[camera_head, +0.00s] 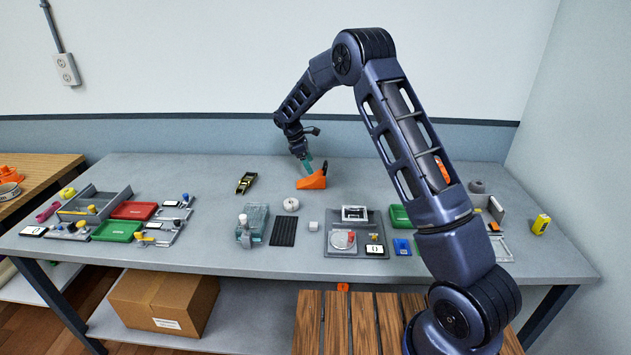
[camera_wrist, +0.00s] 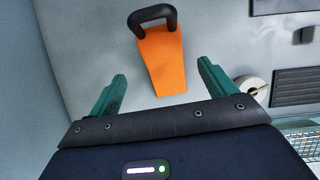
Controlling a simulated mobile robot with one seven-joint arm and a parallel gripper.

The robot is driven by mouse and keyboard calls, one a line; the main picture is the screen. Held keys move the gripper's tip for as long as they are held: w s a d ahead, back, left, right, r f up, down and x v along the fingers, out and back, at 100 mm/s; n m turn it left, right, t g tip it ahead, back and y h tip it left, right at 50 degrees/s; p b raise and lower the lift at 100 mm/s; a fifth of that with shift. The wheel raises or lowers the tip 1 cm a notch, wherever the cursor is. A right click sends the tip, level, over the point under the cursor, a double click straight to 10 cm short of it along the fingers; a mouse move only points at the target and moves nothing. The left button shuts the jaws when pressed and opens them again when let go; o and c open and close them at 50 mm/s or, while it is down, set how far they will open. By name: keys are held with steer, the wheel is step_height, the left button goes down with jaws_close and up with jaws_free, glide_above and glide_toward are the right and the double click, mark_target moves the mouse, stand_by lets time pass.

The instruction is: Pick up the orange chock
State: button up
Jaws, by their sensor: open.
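The orange chock (camera_head: 312,182) is a wedge lying on the grey table, toward the back middle. In the wrist view the orange chock (camera_wrist: 163,65) shows its sloping face, with a black loop handle (camera_wrist: 150,15) at its far end. My gripper (camera_head: 306,164) is just above or beside the chock in the head view. In the wrist view my gripper (camera_wrist: 161,84) has its two green fingers wide apart, with the chock between and ahead of them. The fingers are empty. I cannot tell the exact height gap to the chock.
A white roll (camera_head: 291,204), a black ribbed mat (camera_head: 284,232) and a grey tray (camera_head: 340,251) lie nearer the front. The table around the chock is clear. The wall (camera_head: 200,60) stands behind.

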mark_target(315, 175)
steer(key=shift+x, duration=3.5)
steer(key=shift+s+d, duration=0.1)
steer(key=shift+s, duration=0.05)
steer(key=shift+c, duration=0.2)
steer(key=c, duration=1.3)
